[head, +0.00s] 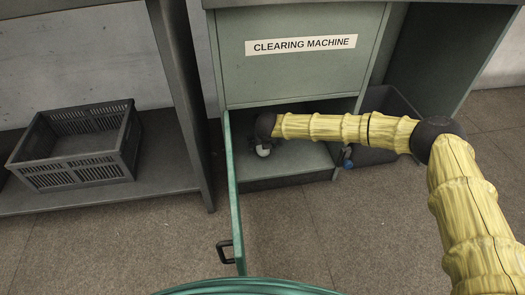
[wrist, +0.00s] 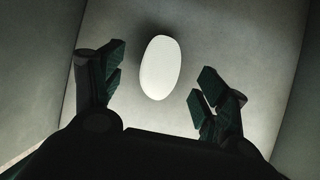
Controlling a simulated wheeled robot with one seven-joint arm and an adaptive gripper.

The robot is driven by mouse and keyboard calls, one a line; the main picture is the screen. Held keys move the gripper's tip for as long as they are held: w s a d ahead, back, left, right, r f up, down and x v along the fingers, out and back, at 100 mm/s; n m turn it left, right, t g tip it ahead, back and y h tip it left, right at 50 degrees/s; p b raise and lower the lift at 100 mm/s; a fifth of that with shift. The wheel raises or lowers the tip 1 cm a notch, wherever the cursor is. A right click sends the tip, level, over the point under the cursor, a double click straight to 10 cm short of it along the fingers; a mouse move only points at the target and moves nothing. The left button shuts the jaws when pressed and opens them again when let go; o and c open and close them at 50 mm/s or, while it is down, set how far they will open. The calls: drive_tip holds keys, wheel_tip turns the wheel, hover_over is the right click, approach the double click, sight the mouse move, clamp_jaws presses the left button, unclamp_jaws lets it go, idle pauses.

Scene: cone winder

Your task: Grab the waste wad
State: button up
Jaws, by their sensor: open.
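The waste wad (wrist: 160,68) is a pale white oval on the grey-green floor of the compartment. In the wrist view it lies ahead of and between the two spread fingers, with clear space on both sides. My gripper (wrist: 155,88) is open and empty. In the head view my arm reaches into the open lower compartment of the clearing machine, and my gripper (head: 263,142) points down inside it. The wad (head: 263,152) shows there as a small white patch just below the gripper, partly hidden.
The green door (head: 235,205) stands open at the compartment's left, its dark handle (head: 226,251) near the bottom. A dark bin (head: 388,140) stands to the right, behind my arm. A grey crate (head: 80,174) sits on a low shelf at left. The compartment walls are close around the gripper.

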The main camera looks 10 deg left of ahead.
drive_tip(key=shift+d+b+x, duration=0.15)
drive_tip(key=shift+b+x, duration=0.65)
drive_tip(key=shift+x, duration=0.1)
drive_tip(key=shift+d+b+x, duration=0.1)
drive_tip(key=shift+b+x, duration=0.7)
drive_tip(key=shift+x, duration=0.05)
drive_tip(key=shift+b+x, duration=0.45)
drive_tip(key=shift+x, duration=0.35)
drive_tip(key=c, duration=0.9)
